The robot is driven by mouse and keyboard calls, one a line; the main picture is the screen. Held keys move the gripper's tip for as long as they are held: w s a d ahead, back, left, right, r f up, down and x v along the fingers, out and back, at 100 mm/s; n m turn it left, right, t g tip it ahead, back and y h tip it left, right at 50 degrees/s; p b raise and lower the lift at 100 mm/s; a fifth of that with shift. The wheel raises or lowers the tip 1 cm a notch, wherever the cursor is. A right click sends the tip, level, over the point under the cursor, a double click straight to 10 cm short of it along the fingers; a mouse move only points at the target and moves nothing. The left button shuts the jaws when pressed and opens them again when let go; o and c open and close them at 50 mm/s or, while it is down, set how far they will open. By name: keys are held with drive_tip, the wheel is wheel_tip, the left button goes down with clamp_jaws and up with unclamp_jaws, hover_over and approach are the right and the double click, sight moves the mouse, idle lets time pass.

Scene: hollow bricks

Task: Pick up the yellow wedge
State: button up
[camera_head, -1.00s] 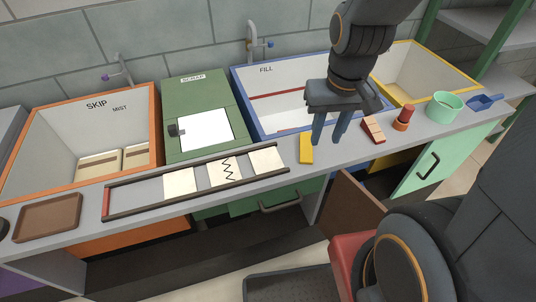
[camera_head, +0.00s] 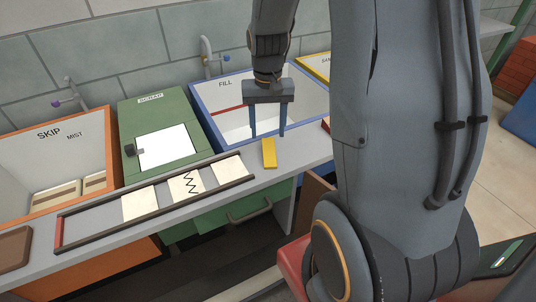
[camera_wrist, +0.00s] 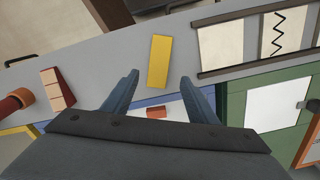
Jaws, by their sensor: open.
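The yellow wedge (camera_head: 269,153) lies on the grey counter in front of the blue-rimmed FILL basin. In the wrist view the wedge (camera_wrist: 159,61) is just beyond the fingertips, between their lines and nearer the right finger. My gripper (camera_head: 268,135) is open and empty, its fingers pointing down above the counter near the basin's front edge, behind the wedge. It also shows in the wrist view (camera_wrist: 158,80). The wedge is apart from both fingers.
A rail frame with pale tiles (camera_head: 187,187) lies left of the wedge. A green SCRAP box (camera_head: 165,138) and orange-rimmed SKIP bin (camera_head: 109,150) stand further left. In the wrist view, a red-and-tan block (camera_wrist: 57,88) and red cylinder (camera_wrist: 15,102) lie left.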

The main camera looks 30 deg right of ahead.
sight(269, 148)
drive_tip(key=shift+d+f+p, duration=0.15)
drive_tip(key=shift+f+p, duration=0.75)
drive_tip(key=shift+f, duration=2.65)
drive_tip(key=c, duration=1.3)
drive_tip(key=shift+r, duration=0.1)
wheel_tip(269, 148, up, 8)
drive_tip(key=shift+r+b, duration=0.25)
drive_tip(key=shift+b, duration=0.5)
drive_tip(key=shift+s+r, duration=0.1)
drive_tip(key=shift+r, duration=0.6)
